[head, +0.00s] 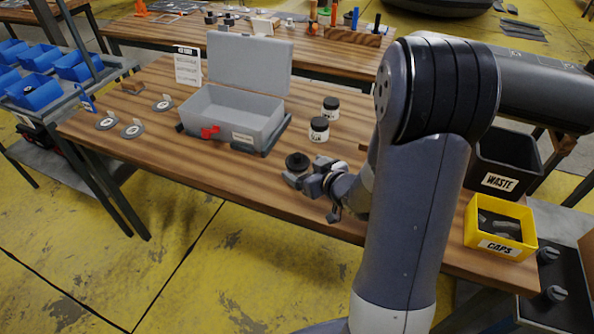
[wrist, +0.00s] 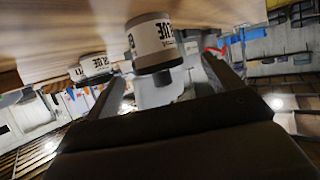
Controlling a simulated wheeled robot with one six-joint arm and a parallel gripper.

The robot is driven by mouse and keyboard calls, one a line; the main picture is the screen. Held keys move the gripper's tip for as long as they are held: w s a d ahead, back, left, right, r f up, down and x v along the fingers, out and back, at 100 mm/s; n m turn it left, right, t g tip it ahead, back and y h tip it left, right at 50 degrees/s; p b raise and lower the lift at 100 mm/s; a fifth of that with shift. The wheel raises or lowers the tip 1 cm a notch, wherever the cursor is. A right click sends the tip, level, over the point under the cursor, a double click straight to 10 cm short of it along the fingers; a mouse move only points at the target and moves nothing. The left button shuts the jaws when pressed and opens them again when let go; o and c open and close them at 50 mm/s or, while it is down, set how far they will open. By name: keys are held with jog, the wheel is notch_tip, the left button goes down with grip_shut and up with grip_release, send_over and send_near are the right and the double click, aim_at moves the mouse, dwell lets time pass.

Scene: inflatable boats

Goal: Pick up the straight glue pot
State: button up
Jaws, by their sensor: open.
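Two glue pots with black lids and white labels stand upright on the table in the head view: a nearer one (head: 319,129) and one a little behind it (head: 331,107). In the wrist view, seen upside down, a large glue pot (wrist: 152,40) shows ahead of my gripper (wrist: 167,68), between the lines of its two spread fingers. A smaller glue pot (wrist: 97,66) shows to its left. My gripper is open, and I see no contact with a pot. In the head view, my wrist (head: 318,185) is low over the front of the table, and my arm hides part of the tabletop.
A grey open case (head: 232,112) with a red latch stands left of the pots. A black waste bin (head: 500,160) and a yellow caps box (head: 500,215) stand at the right. Flat round pieces (head: 132,131) lie at the left.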

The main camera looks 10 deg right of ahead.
aim_at(302, 165)
jog(key=x, duration=0.5)
jog(key=shift+w, duration=0.1)
jog(key=shift+d, duration=0.1)
jog(key=shift+c, duration=0.6)
jog(key=c, duration=1)
